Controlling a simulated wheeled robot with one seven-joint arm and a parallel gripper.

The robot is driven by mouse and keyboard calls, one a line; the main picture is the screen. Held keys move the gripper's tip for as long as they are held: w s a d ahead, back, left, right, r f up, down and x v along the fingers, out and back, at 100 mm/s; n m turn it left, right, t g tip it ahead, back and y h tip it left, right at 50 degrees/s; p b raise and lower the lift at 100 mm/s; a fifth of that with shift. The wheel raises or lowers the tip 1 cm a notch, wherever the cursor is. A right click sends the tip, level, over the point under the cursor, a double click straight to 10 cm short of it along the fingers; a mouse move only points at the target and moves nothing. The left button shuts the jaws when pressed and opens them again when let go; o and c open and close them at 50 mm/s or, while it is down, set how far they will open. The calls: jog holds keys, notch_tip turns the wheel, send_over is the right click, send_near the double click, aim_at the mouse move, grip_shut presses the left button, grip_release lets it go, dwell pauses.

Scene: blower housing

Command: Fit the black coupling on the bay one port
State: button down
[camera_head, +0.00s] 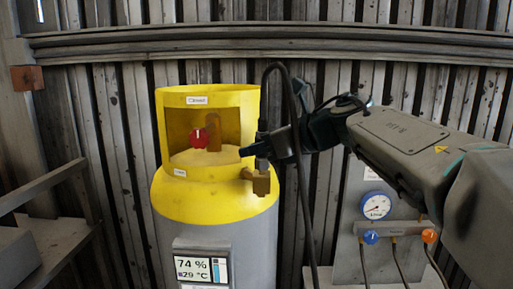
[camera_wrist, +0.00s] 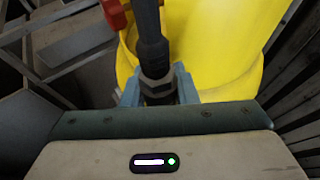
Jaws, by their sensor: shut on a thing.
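The black coupling (camera_head: 262,147) is on the end of a black hose, upright beside the yellow collar of the cylinder (camera_head: 216,205). My gripper (camera_head: 256,149) is shut on it from the right. In the wrist view, the coupling (camera_wrist: 155,72) stands between my two blue-grey fingers (camera_wrist: 158,88). A brass port (camera_head: 261,183) sticks out of the cylinder's right side, directly below the coupling in the head view. The coupling's lower end looks close to or touching the port; I cannot tell whether it is seated. No bay number is readable.
A red knob (camera_head: 199,138) sits in the collar's opening. A gauge panel (camera_head: 376,206) with blue and orange knobs stands at right, below my arm. The hose (camera_head: 302,200) loops up and hangs down between cylinder and panel. A metal frame (camera_head: 50,240) is at left.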

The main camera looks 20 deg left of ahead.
jog(key=shift+f+b, duration=0.4)
jog(key=shift+f, duration=0.15)
jog(key=c, duration=1.1)
grip_release()
jog(key=shift+o, duration=0.2)
jog(key=shift+d, duration=0.1)
jog(key=b+v, duration=0.1)
jog(key=v, duration=1.2)
jog(key=shift+d+r, duration=0.15)
jog(key=shift+d, duration=0.2)
jog(key=shift+s, duration=0.1)
